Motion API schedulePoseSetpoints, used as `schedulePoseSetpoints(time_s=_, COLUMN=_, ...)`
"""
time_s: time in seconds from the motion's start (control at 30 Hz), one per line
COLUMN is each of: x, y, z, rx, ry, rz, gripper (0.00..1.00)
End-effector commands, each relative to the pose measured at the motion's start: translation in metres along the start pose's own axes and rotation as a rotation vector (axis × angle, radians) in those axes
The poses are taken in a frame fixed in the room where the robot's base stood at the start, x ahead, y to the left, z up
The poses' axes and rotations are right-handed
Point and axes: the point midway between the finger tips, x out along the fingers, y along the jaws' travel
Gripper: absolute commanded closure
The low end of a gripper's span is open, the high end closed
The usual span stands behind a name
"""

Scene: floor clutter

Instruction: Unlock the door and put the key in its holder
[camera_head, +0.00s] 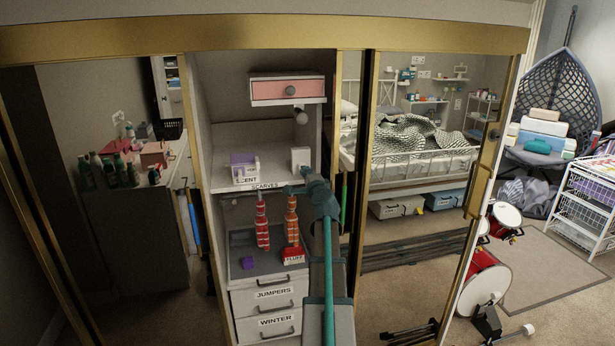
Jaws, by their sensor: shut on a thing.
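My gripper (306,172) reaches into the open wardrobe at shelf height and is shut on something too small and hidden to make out. Its tip is right by a small white box (301,157) on the shelf; I cannot tell whether they touch. I cannot make out a key or a key holder. A pink-fronted drawer (282,89) with a round knob sits above. A gold-framed mirrored door panel (455,60) stands to the right, with a gold handle plate (481,180) on its edge. I cannot tell which door has the lock.
A purple and white item (245,168) stands left on the same shelf. Striped scarves (262,222) hang below it, over labelled drawers (272,295). The wardrobe's side wall (197,120) is close on the left. A drum (484,285) and a white rack (585,205) stand at right.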

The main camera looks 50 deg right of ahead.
Motion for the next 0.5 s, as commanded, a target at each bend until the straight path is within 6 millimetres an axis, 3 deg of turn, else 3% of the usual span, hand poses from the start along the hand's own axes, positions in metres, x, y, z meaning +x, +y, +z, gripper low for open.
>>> schedulePoseSetpoints(time_s=0.5, x=0.012, y=0.000, z=0.000, rx=-0.001, ry=0.000, rz=0.000, gripper=1.00)
